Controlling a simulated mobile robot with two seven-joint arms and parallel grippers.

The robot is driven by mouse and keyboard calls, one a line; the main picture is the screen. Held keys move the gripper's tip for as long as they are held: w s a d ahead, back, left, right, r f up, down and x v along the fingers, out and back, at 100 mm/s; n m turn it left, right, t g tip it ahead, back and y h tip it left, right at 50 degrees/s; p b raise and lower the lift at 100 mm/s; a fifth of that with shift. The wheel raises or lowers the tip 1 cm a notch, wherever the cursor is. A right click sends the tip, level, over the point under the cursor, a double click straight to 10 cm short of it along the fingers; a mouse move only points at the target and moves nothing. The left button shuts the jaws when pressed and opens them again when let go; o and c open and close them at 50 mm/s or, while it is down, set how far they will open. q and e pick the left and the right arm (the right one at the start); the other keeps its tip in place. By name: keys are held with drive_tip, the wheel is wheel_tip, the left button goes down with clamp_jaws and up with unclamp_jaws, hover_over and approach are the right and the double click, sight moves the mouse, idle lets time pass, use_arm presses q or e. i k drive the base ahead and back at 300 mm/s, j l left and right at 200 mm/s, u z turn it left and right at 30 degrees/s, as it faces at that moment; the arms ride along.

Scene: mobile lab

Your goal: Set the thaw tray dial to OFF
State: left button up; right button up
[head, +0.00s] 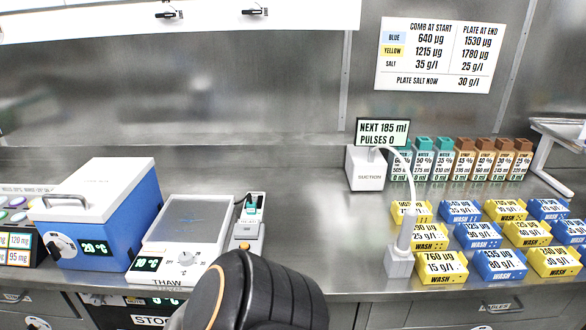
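The thaw tray (188,224) is a white unit with a grey flat plate, standing on the bench left of centre. The word THAW is on its front edge. Its small display (148,264) reads 10 °C. Its round white dial (186,259) sits to the right of the display, on the front panel. The dial's markings are too small to read, so I cannot tell its setting. A dark link of my own arm rises at the bottom centre, close to the tray's front right corner. Neither gripper shows in this view.
A blue box with a white lid (96,200) and a 20 °C display stands left of the tray. A small device with an orange button (246,230) stands close on the right. The suction unit (369,168) and yellow and blue wash blocks (446,262) are further right. Bare bench lies between.

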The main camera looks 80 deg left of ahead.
sight(185, 258)
drive_tip(key=u, duration=3.35)
